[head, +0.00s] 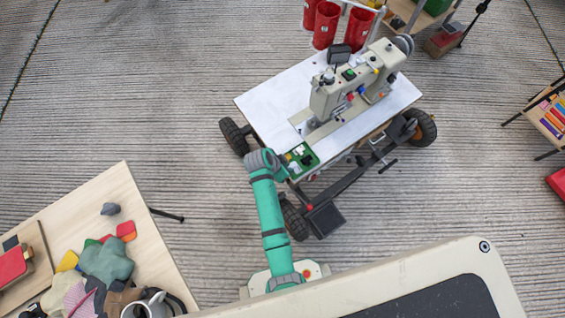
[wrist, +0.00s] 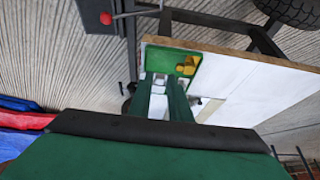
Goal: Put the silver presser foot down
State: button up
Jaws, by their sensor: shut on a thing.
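My gripper (wrist: 160,84) is at the green tray (wrist: 171,58) on the near corner of the white-topped sewing table. Its two green fingers are closed on a small pale silver piece (wrist: 158,104), which looks like the silver presser foot; its shape is hard to make out. In the head view my gripper's tips are hard to separate from the green tray (head: 311,163), which also holds small pale and dark pieces. The sewing machine (head: 352,85) stands upright farther back on the table.
The wheeled table (head: 262,103) has bare white top left of the machine. Red cylinders (head: 326,24) stand behind it. A wooden table (head: 120,195) with cloth scraps and a mug is at lower left. Yellow pieces (wrist: 187,65) lie in the tray. Open floor lies left.

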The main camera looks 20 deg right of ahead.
jog(key=shift+w+a+f, duration=0.3)
jog(key=shift+w+f, duration=0.05)
jog(key=shift+f, duration=0.2)
jog(key=shift+w+a+f, duration=0.3)
jog(key=shift+w+f, duration=0.05)
jog(key=shift+f, duration=0.15)
jog(key=shift+w+a+f, duration=0.1)
jog(key=shift+f, duration=0.85)
jog(key=shift+w+a+f, duration=0.1)
jog(key=shift+f, duration=0.8)
grip_shut()
jog(key=o, duration=0.8)
grip_release()
jog(key=shift+r, duration=0.1)
